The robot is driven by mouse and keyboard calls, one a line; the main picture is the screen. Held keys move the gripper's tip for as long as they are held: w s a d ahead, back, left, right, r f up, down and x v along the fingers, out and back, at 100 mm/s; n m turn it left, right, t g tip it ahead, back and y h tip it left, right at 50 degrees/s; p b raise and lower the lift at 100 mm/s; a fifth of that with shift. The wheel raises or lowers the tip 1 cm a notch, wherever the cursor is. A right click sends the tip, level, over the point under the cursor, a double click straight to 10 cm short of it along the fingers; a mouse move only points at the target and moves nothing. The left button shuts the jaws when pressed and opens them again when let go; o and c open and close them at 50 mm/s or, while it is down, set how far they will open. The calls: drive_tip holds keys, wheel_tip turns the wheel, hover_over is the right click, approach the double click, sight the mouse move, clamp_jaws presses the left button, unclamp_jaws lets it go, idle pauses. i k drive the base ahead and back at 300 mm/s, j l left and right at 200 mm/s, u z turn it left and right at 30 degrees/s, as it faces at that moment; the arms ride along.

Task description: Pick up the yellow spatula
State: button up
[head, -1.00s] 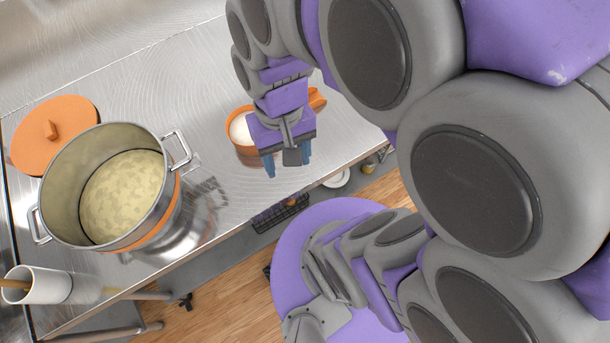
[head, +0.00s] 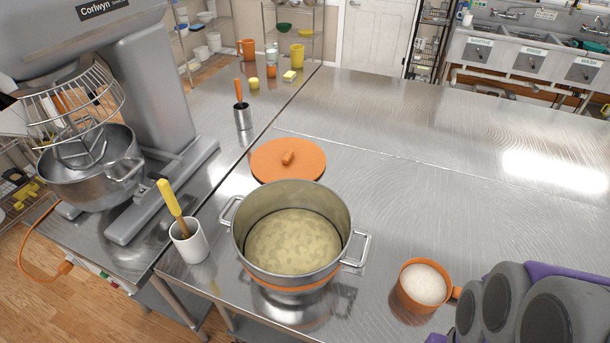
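The yellow spatula (head: 171,200) stands tilted in a white cup (head: 190,243) at the left edge of the metal counter. Its yellow end points up and to the left, and its lower end is hidden inside the cup. Part of my arm shows at the bottom right corner, far to the right of the spatula. My gripper is outside the head view now.
A large pot (head: 292,232) with food stands right of the cup. An orange lid (head: 287,161) lies behind it, and an orange mug (head: 422,287) stands to the right. A big mixer (head: 165,95) is at the left.

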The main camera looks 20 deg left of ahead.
sight(165, 188)
drive_tip(key=u, duration=1.95)
